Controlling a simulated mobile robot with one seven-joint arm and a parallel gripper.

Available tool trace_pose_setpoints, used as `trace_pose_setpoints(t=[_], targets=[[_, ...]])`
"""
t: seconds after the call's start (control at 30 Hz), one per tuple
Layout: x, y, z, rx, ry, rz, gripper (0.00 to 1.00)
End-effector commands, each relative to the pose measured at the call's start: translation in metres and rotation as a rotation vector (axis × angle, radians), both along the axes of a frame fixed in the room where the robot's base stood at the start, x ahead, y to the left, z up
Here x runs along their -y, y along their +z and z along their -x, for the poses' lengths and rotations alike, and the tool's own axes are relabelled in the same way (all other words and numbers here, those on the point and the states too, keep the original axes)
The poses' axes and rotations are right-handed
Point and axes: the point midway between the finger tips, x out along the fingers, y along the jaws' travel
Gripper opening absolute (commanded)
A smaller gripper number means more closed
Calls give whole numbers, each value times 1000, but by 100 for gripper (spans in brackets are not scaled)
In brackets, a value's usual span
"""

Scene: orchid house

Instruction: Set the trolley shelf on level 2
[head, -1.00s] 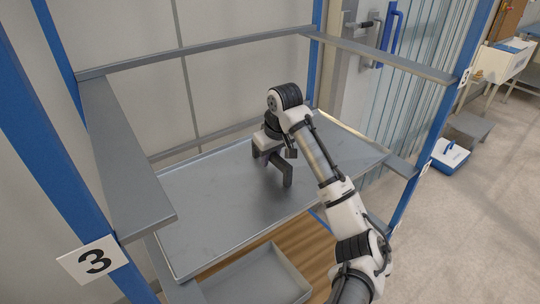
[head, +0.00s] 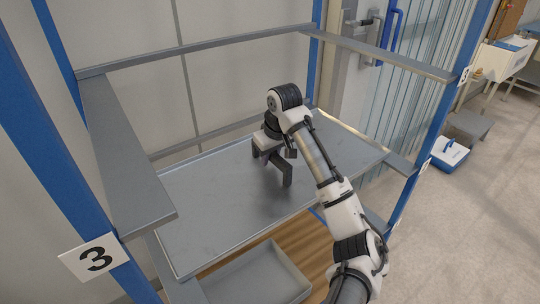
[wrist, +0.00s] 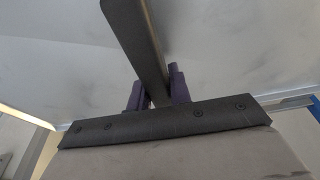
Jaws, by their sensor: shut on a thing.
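The trolley shelf (head: 225,225) is a flat grey metal tray inside the trolley's blue-post frame. It lies roughly level, below the upper rails marked 3 (head: 97,258) and close to the lower right rail (head: 400,164). I cannot tell whether it touches the lower rails. A dark grey handle (head: 287,174) stands on the shelf. My gripper (head: 272,150) is above the shelf, shut on this handle. In the wrist view the dark fingers (wrist: 155,92) sit on both sides of the handle bar (wrist: 140,40). My gripper partly hides the handle in the head view.
Grey upper rails (head: 120,155) run at left, right and back. A lower grey tray (head: 265,278) and brown wood show beneath the shelf. A door with a blue handle (head: 388,36) stands behind. A blue and white box (head: 450,156) is on the floor at right.

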Motion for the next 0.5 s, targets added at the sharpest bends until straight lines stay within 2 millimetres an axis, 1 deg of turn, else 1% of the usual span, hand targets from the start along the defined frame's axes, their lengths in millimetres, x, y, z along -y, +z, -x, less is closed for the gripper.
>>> trace_pose_setpoints(t=[0.23,0.27,0.43,0.5], targets=[[-1,-2,0,0,1,-2,0],[-1,-2,0,-1,1,-2,21],[-1,-2,0,-2,0,-1,43],[0,-2,0,-2,0,-1,45]])
